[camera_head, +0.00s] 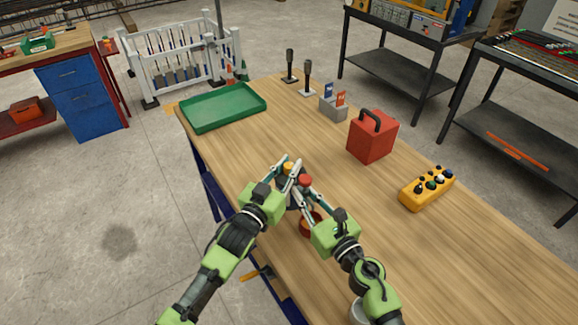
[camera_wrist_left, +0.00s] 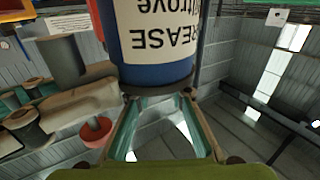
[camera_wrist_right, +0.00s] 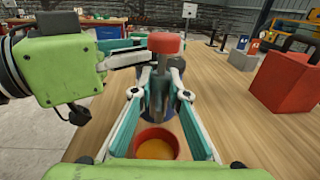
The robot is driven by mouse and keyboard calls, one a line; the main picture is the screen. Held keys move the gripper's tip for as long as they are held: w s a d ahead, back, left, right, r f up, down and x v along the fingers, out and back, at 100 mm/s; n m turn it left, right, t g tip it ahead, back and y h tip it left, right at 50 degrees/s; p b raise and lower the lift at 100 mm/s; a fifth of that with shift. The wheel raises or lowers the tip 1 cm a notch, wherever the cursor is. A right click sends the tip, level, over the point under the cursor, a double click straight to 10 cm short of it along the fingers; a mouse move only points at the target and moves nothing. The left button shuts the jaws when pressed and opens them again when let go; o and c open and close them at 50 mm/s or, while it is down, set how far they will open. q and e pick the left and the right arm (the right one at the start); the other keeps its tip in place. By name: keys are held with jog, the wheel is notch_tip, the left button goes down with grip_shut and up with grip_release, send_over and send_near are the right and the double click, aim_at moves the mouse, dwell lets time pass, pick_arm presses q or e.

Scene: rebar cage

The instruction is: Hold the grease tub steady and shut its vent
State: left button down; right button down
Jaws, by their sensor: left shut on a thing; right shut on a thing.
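The grease tub shows in the left wrist view as a blue cylinder (camera_wrist_left: 150,72) with a white label, upside down in the picture. In the head view it is mostly hidden by my grippers. My left gripper (camera_wrist_left: 158,95) is shut on the tub; it also shows in the head view (camera_head: 290,166). The vent has a red knob (camera_wrist_right: 165,42) on a grey stem, also in the head view (camera_head: 305,181). My right gripper (camera_wrist_right: 160,78) is shut on the stem just below the knob. The vent's exact position is unclear.
A red bowl (camera_wrist_right: 155,134) with yellow contents stands close below my right gripper. A green tray (camera_head: 222,108), grey card holder (camera_head: 334,112), red canister (camera_head: 371,142) and yellow control box (camera_head: 427,190) stand on the wooden table.

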pick_arm(q)
jog(key=c, duration=2)
grip_release()
jog(key=shift+d+r, duration=0.1)
jog(key=shift+r, duration=0.1)
pick_arm(e)
jog(key=shift+a, duration=0.15)
pick_arm(q)
jog(key=shift+o, duration=0.9)
jog(key=shift+f, duration=0.1)
jog(key=v, duration=1.2)
pick_arm(e)
jog(key=shift+d, duration=0.2)
jog(key=c, duration=1.9)
grip_release()
